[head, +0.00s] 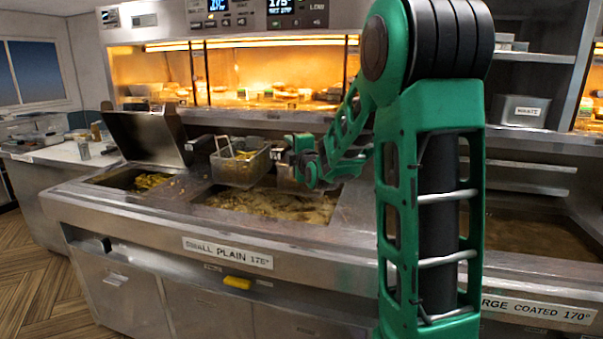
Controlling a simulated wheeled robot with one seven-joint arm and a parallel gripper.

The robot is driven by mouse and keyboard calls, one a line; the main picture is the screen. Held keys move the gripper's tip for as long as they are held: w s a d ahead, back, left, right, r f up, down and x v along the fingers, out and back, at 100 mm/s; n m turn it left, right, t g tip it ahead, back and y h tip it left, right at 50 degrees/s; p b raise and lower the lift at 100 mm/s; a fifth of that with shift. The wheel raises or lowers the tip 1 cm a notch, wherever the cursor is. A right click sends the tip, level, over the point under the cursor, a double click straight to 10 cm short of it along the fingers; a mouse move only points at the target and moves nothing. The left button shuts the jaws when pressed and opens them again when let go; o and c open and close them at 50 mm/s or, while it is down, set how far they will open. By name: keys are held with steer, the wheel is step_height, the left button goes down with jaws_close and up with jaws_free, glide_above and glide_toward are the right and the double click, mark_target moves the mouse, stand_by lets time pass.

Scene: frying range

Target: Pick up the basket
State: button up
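A wire basket (238,169) with some food in it is at the back of the left fryer vat, above the oil (272,203). Its thin handle sticks up at its left side. My gripper (293,150) is at the end of the green arm, just right of the basket at about the height of its rim. The fingers are small and dark here, and I cannot tell whether they are open or touch anything. Another metal piece, perhaps a second basket (288,179), is partly hidden behind my gripper.
An open lid (148,137) stands over a small compartment of food (147,181) at the left. A lit warming shelf (270,95) runs along the back. Another vat (540,231) is at the right. A yellow object (238,283) is on the fryer front. My upper arm hides the middle right.

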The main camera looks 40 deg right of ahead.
jaws_close()
steer(key=shift+f, duration=0.15)
stand_by(0.9)
steer(key=shift+r, duration=2)
steer(key=v, duration=1.8)
steer(key=shift+r, duration=0.2)
